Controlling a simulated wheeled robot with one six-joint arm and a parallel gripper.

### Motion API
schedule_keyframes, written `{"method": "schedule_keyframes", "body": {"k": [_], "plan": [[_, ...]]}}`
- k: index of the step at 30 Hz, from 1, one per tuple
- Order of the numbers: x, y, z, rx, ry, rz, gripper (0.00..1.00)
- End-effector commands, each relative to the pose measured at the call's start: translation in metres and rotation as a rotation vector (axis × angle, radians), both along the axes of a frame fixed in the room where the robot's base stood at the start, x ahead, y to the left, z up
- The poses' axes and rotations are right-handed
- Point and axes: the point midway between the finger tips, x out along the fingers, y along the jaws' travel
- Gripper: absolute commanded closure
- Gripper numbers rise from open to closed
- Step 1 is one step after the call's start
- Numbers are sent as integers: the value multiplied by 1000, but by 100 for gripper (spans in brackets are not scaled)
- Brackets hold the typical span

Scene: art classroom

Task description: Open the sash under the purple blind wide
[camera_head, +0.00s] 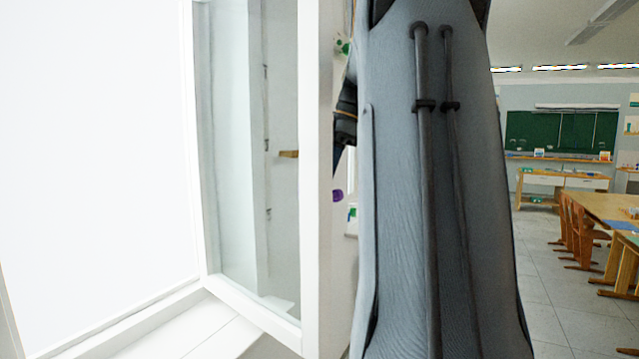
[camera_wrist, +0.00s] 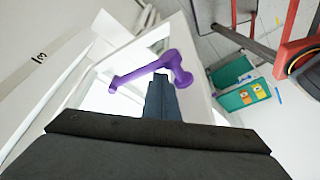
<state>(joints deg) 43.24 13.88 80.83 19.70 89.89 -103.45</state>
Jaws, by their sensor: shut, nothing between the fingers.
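The white-framed sash (camera_head: 312,180) stands swung away from the bright window opening (camera_head: 95,140) in the head view, with its glass pane facing me. A purple handle (camera_wrist: 145,72) on the sash frame shows in the wrist view. A small purple piece of it (camera_head: 337,196) shows beside my arm in the head view. My gripper (camera_wrist: 161,82) is shut and empty, its fingertips at the purple handle. I cannot tell whether they touch it. In the head view my arm hides the gripper. The purple blind does not show.
A white sill (camera_head: 190,335) runs below the opening. Wooden tables (camera_head: 600,205) and chairs (camera_head: 575,235) stand at the right, with a green chalkboard (camera_head: 560,131) on the far wall. Tiled floor (camera_head: 550,310) is clear before them. Red-framed furniture (camera_wrist: 290,50) shows in the wrist view.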

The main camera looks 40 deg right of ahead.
Motion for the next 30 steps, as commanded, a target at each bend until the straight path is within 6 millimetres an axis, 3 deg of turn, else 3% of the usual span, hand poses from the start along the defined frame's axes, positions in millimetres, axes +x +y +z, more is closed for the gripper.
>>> {"method": "schedule_keyframes", "body": {"k": [5, 19, 30], "plan": [[1, -2, 10, 0, 0, 2, 100], [7, -24, 80, -1, -2, 12, 100], [7, -28, 94, 1, 0, 14, 100]]}}
